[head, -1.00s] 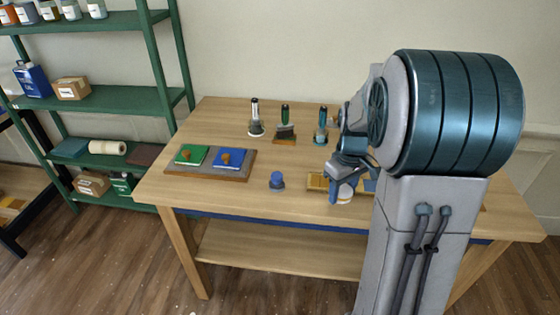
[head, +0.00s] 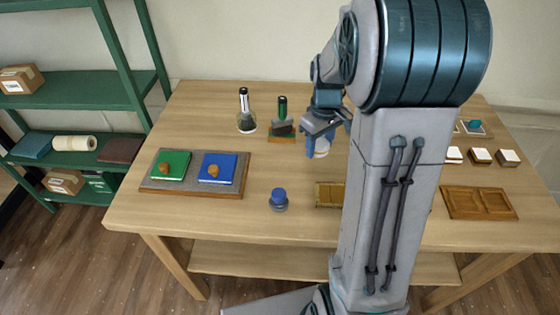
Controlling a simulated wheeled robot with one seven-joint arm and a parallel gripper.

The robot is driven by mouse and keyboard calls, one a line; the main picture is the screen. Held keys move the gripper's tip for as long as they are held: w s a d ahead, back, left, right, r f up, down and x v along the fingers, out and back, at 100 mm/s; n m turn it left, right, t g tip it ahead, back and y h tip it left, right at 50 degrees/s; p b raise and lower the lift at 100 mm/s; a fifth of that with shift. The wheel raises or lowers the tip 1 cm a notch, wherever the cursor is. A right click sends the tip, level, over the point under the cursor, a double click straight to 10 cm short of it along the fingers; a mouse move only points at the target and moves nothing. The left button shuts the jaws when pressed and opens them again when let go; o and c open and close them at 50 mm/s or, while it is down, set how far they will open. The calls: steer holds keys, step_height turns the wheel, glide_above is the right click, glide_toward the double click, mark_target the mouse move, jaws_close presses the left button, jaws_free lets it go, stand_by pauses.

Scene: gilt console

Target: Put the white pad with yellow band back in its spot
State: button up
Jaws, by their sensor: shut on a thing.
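My gripper (head: 325,136) is shut on the white pad with the yellow band (head: 321,153). It holds the pad above the table, behind the small wooden tray (head: 329,204), whose right side is hidden by my arm. Only part of the pad shows below the fingers. A second wooden tray with two empty hollows (head: 480,216) lies at the right front. The pad's spot cannot be told for sure from this view.
A grey board (head: 150,185) with green and blue squares lies at left. A blue-topped knob (head: 279,199) stands at the front. Two tall-handled tools (head: 246,122) (head: 281,128) stand at the back. Several white-topped blocks (head: 481,157) stand at right. My arm hides the table's middle right.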

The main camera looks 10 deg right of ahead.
steer(key=p, duration=0.2)
glide_above(282, 173)
step_height(282, 173, down, 6)
steer(key=shift+d+r, duration=0.1)
steer(key=shift+r, duration=0.05)
steer(key=shift+w+f, duration=0.1)
steer(key=shift+f, duration=2)
steer(key=shift+f, duration=0.15)
steer(key=o, duration=0.9)
steer(key=shift+o, duration=0.2)
